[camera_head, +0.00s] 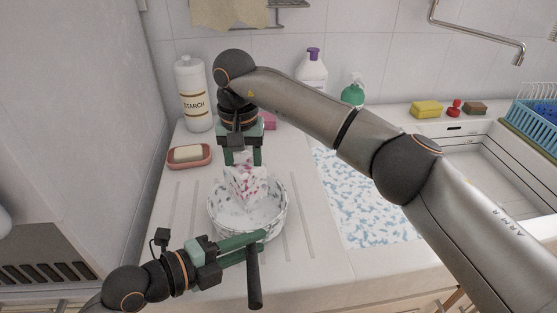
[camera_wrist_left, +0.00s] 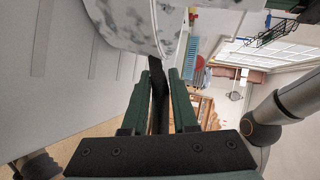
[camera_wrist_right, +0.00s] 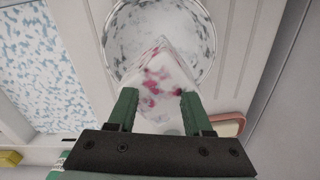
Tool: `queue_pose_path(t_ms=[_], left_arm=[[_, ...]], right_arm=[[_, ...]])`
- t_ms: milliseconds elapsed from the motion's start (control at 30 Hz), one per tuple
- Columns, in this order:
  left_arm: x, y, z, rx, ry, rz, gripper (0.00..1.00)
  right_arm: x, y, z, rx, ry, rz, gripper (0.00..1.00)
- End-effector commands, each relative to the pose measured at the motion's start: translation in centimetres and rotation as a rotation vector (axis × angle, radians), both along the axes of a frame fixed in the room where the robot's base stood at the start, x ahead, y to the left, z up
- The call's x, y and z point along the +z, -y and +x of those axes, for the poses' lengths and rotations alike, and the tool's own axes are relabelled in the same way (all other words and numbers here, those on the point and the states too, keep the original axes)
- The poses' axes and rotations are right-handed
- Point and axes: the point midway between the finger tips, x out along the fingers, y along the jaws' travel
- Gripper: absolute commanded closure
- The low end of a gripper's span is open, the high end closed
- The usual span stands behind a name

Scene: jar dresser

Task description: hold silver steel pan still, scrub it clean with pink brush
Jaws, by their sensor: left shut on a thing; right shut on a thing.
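The round steel pan (camera_head: 283,214) sits on the ribbed draining area, with white foam over its inside and wall. Its dark handle (camera_head: 254,282) points towards me. My left gripper (camera_head: 258,241) is shut on this handle, which also shows between the fingers in the left wrist view (camera_wrist_left: 159,100). My right gripper (camera_head: 243,158) comes down from above, shut on the brush (camera_head: 246,186). The brush is a foam-covered block with pink patches, also seen in the right wrist view (camera_wrist_right: 156,82). Its lower end is inside the pan; foam hides the exact contact.
A soap dish (camera_head: 176,160) and a starch bottle (camera_head: 194,100) stand at the left. A purple-capped bottle (camera_head: 312,72) and green dispenser (camera_head: 352,93) stand behind. A blue-speckled mat (camera_head: 350,215) lies right of the pan. The sink (camera_head: 480,160) is farther right, partly behind my right arm.

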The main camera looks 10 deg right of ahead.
Motion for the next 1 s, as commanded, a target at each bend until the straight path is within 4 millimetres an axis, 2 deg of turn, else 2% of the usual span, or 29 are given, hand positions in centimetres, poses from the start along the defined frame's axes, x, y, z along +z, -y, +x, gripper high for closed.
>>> queue_pose_path(t_ms=[300,800,1000], left_arm=[[0.1,0.0,0.0,0.001,0.002,-0.001,1.00],[0.1,0.0,0.0,0.000,0.002,-0.001,1.00],[0.1,0.0,0.0,0.000,0.002,-0.001,1.00]], right_arm=[[-0.8,-0.3,0.5,0.161,0.002,0.000,0.94],[-4.1,-0.2,0.5,0.164,-0.001,0.001,0.94],[-4.3,-0.2,0.5,0.164,0.000,0.001,0.94]])
